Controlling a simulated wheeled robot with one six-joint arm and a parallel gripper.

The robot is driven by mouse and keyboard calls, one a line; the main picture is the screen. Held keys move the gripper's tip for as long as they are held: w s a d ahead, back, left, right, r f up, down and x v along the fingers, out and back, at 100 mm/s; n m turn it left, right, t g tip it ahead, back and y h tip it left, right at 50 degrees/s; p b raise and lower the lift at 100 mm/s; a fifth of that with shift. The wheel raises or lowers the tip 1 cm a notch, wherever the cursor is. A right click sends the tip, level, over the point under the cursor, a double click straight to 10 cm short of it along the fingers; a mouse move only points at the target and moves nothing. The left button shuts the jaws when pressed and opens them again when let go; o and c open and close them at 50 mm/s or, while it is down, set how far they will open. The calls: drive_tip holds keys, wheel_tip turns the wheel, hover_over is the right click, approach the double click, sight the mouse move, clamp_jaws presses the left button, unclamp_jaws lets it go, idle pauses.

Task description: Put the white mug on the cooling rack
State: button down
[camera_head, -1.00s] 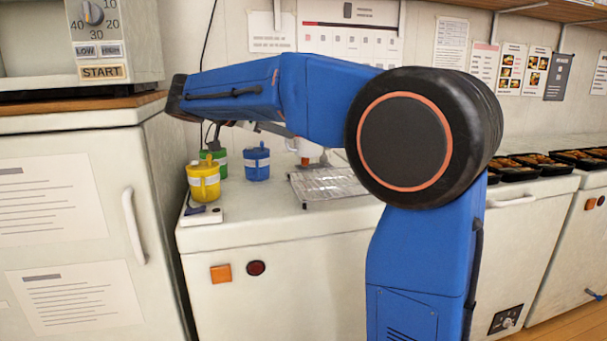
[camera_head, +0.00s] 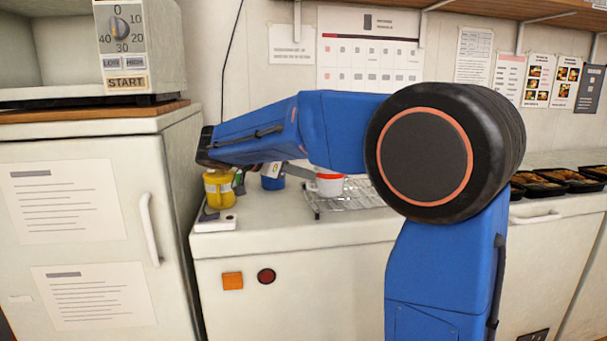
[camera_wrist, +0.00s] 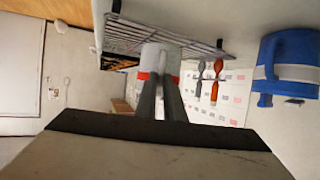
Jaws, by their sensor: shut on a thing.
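The white mug (camera_head: 329,186) has a red-orange band and is at the left part of the wire cooling rack (camera_head: 370,197) on the counter. My gripper (camera_wrist: 160,88) is shut on the mug (camera_wrist: 153,57), seen in the wrist view with its two dark fingers at the mug's red band. In that view, which is upside down, the mug's base is right at the rack (camera_wrist: 185,38). I cannot tell whether it touches the wires. In the head view my arm hides most of the gripper.
A yellow mug (camera_head: 219,190) and a blue mug (camera_head: 272,181) stand left of the rack; the blue one also shows in the wrist view (camera_wrist: 290,58). A small white device (camera_head: 215,224) lies at the counter's front left. Food trays (camera_head: 570,178) are far right.

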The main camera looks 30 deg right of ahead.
drive_tip(key=c, duration=1.9)
unclamp_jaws()
drive_tip(key=shift+f, duration=0.1)
drive_tip(key=shift+o, duration=0.2)
drive_tip(key=shift+a, duration=0.1)
drive_tip(key=v, duration=1.2)
